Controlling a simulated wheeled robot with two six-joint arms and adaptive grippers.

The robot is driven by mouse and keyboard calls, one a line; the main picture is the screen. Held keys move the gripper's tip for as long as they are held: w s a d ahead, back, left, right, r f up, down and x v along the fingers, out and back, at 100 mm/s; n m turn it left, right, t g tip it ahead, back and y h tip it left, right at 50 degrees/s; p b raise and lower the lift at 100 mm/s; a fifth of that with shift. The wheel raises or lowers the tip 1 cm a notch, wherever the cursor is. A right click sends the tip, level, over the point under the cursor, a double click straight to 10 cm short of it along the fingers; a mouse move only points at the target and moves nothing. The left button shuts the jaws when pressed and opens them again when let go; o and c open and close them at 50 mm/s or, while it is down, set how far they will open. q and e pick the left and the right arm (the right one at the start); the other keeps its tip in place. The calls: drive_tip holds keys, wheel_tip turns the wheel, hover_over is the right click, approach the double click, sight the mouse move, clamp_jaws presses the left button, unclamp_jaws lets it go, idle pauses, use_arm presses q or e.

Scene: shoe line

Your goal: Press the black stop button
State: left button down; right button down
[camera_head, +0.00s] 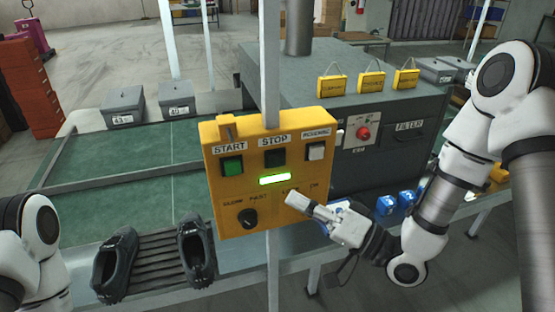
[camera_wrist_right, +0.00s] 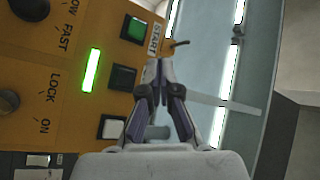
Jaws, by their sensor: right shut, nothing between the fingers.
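The black stop button (camera_head: 275,157) sits under the STOP label on the yellow control panel (camera_head: 222,205), between the green start button (camera_head: 232,167) and a white button (camera_head: 316,151). In the right wrist view the black button (camera_wrist_right: 122,78) lies left of the fingers, between the green and white ones. My right gripper (camera_head: 292,199) is shut and empty, its fingertips in front of the panel's lower right part in the head view, below the stop button. Its closed tips also show in the right wrist view (camera_wrist_right: 159,66). My left gripper is out of view; only its arm shows.
A lit green bar (camera_head: 275,179) and a black knob (camera_head: 247,217) are on the panel. A pair of dark shoes (camera_head: 115,262) lies on a slatted rack left of it. A grey machine (camera_head: 350,105) with a red button (camera_head: 363,133) stands behind.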

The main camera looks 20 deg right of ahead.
sight(271, 162)
drive_tip(key=w, duration=0.9)
drive_tip(key=shift+f, duration=0.1)
drive_tip(key=shift+w, duration=0.1)
idle(1.2)
drive_tip(key=shift+w, duration=0.3)
drive_tip(key=shift+w, duration=0.55)
idle(0.7)
drive_tip(key=shift+s, duration=0.95)
drive_tip(key=shift+s, duration=0.1)
